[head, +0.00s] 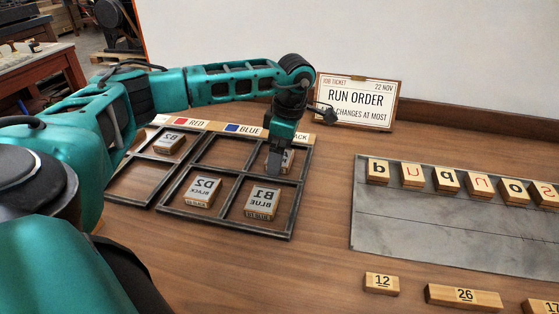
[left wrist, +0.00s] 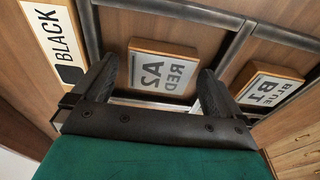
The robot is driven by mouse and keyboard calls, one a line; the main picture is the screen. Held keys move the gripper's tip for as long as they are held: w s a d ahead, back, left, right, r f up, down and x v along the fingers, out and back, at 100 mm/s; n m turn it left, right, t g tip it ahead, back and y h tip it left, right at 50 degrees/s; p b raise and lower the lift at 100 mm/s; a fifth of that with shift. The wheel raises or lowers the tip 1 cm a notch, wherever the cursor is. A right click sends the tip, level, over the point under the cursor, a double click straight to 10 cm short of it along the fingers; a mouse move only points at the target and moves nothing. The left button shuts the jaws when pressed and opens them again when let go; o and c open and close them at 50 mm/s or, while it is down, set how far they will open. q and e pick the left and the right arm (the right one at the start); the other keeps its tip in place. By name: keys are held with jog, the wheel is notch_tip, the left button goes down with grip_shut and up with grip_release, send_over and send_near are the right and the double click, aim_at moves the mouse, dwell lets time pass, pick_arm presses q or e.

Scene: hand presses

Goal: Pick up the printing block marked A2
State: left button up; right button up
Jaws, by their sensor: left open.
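The block marked A2 RED (left wrist: 162,70) lies flat in a compartment of the dark tray, seen between my left gripper's fingers in the left wrist view. In the head view the A2 block (head: 287,160) is mostly hidden behind the gripper. My left gripper (left wrist: 158,88) is open, pointing down over the block with one finger on each side. I cannot tell whether the fingers touch it. In the head view the left gripper (head: 275,168) is at the tray's back right compartment. My right gripper is in neither view.
The tray (head: 228,228) also holds a B1 BLUE block (head: 262,202) and a D2 BLACK block (head: 203,191). A B2 block (head: 169,143) is in the compartments to the left. A job ticket sign (head: 357,100) stands behind. A grey plate (head: 440,235) with letter blocks lies right.

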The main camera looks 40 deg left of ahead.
pick_arm(q)
jog(key=c, duration=1.1)
jog(key=shift+r, duration=0.1)
